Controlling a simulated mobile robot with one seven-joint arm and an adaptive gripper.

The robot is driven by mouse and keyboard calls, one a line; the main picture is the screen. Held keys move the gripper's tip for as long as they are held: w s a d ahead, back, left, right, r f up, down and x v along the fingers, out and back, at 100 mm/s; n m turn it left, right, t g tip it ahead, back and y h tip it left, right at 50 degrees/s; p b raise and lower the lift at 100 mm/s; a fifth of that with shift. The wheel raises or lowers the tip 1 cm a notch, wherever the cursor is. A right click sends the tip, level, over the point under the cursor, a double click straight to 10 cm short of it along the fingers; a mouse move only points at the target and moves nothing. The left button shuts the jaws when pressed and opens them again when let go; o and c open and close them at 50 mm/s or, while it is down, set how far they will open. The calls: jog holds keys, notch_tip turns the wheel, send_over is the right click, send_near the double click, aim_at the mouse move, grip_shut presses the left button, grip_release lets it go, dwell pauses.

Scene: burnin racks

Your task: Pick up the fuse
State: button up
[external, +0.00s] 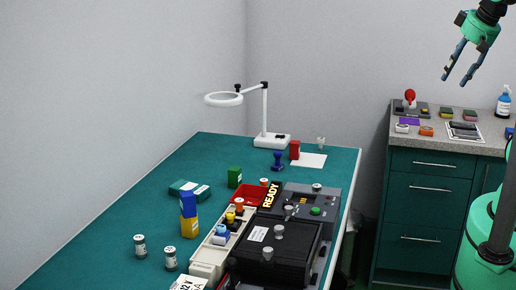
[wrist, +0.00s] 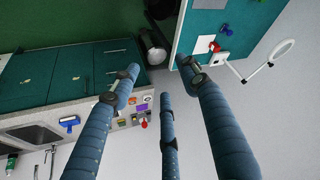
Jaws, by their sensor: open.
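My gripper (external: 456,80) is open and empty, high above the counter at the upper right of the external view. Its blue fingers are spread in the wrist view (wrist: 160,82), with nothing between them. I cannot tell for sure which item is the fuse. Two small pale cylinders with dark bands, one (external: 139,246) and another (external: 170,259), stand upright on the green bench (external: 90,236) at the front left. A small pale piece (external: 321,143) stands near the bench's far right corner. All of these are far from my gripper.
A black device (external: 275,248), a red bin (external: 247,195), colored blocks and a ring lamp (external: 224,99) crowd the bench. A grey counter (external: 430,139) over green drawers holds small items and a spray bottle (external: 504,101). The bench's left side is mostly clear.

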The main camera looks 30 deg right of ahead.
jog(key=w+a+r+g+y+p, duration=0.1)
jog(key=w+a+r+g+p, duration=0.35)
jog(key=w+a, duration=1.15)
jog(key=w+a+f, duration=0.1)
jog(key=w+a, duration=0.2)
jog(key=a, duration=0.4)
jog(key=w+a+f+t+p, duration=0.1)
jog(key=w+a, duration=0.3)
jog(key=a, duration=0.4)
jog(key=w+a+f, duration=0.1)
jog(key=w+a, duration=0.2)
jog(key=a, duration=0.4)
jog(key=s+a+f+p, duration=0.1)
jog(key=a+f, duration=0.3)
jog(key=a, duration=0.4)
jog(key=a+f+g+p, duration=0.1)
jog(key=a+f, duration=0.3)
jog(key=a, duration=0.4)
jog(key=s+a+f+p, duration=0.1)
jog(key=a+f, duration=0.3)
jog(key=a, duration=0.5)
jog(key=s+a+f+p, duration=0.1)
jog(key=s+a+f, duration=0.5)
jog(key=a+f, duration=0.2)
jog(key=s+a+f+g+h+p, duration=0.1)
jog(key=s+a+f, duration=0.5)
jog(key=a+f, duration=0.2)
jog(key=shift+a+f+m, duration=0.15)
jog(key=shift+a+m, duration=0.25)
jog(key=shift+a, duration=0.65)
